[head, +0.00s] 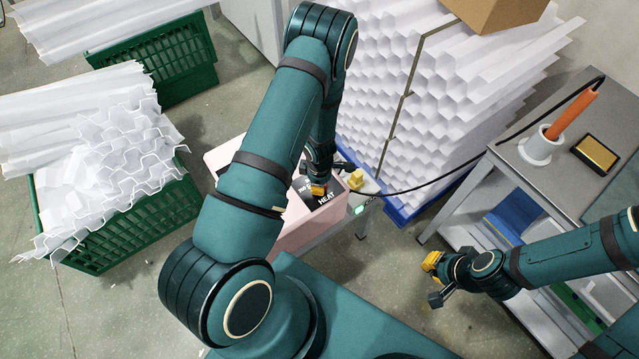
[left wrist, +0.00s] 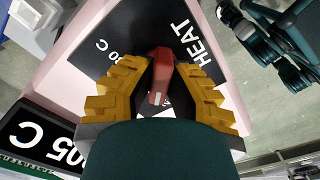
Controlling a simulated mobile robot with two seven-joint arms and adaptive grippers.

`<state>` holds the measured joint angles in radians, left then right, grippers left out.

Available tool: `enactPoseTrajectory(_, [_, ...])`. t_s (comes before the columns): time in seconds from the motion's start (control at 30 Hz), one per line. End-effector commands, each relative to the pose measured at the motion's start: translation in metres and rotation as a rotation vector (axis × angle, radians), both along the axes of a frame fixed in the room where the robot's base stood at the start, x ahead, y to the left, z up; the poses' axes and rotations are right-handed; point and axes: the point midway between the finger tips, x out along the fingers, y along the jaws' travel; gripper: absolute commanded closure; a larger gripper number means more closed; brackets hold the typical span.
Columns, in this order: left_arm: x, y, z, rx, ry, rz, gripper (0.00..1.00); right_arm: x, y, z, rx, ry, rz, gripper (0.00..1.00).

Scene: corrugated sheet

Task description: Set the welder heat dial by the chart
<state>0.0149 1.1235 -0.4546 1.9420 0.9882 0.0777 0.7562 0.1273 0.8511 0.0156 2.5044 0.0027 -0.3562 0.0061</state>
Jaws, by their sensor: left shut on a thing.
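The pink welder box (head: 298,222) stands at the centre of the head view, with a black HEAT panel (head: 327,200) on top. My left gripper (head: 318,190) reaches down over this panel. In the left wrist view its yellow fingers are shut on a red dial (left wrist: 161,70) with a small white mark. The panel (left wrist: 135,32) there reads HEAT, with a partly hidden number ending in "0 C". My right gripper (head: 434,279) is open and empty, away from the welder.
A grey bench (head: 520,165) at right holds an orange-handled tool (head: 573,115) in a white holder. Green crates (head: 125,230) of white sheet stand left; a white corrugated stack (head: 390,95) stands behind.

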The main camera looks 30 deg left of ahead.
Motion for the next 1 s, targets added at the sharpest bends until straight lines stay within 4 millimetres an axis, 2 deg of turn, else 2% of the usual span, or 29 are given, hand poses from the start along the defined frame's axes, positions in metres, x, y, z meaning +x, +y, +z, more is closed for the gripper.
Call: enactPoseTrajectory(1.0, [-0.0016,-0.0002,-0.0011,-0.001,0.004,0.031,1.00,0.0003,0.0000,0.0008,0.000,-0.001,0.000,1.00])
